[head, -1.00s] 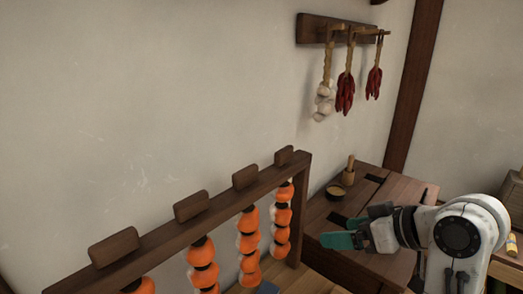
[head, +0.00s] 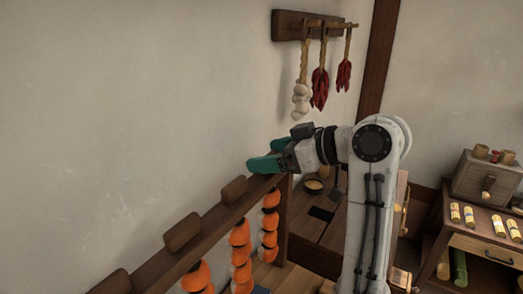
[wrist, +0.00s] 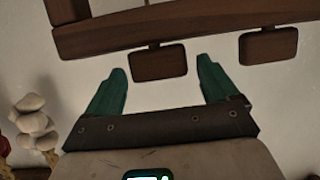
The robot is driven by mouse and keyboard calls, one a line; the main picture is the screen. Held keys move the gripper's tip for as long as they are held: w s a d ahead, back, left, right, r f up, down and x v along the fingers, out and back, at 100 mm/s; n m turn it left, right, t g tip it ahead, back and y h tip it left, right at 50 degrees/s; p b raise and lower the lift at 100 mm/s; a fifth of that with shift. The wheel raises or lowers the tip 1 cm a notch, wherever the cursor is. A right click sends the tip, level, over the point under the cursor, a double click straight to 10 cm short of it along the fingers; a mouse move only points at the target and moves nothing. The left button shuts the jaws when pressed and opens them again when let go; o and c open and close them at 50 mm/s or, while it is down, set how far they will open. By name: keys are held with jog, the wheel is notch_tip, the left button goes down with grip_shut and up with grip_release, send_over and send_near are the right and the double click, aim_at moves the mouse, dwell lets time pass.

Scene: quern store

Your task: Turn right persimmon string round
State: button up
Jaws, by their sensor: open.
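Orange persimmon strings hang from a dark wooden rack (head: 215,215) along the wall. The right persimmon string (head: 270,222) hangs near the rack's far end. Wooden tags stand on the beam above the strings. The right string's tag is hidden behind my gripper (head: 264,162) in the head view. In the wrist view this end tag (wrist: 159,62) shows ahead, in line with the gap between my green fingers (wrist: 162,68). The fingers are open and empty. I cannot tell how far the tag is from them. A second tag (wrist: 268,45) lies to its right.
Garlic (head: 301,100) and chilli bunches (head: 320,88) hang from a wall peg rack behind my gripper. A small bowl (head: 313,186) stands on a wooden chest below. A cabinet (head: 487,178) stands at the right. The wall left of the rack is bare.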

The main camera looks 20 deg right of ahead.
jog(key=shift+x, duration=1.35)
jog(key=shift+c, duration=0.2)
jog(key=c, duration=0.9)
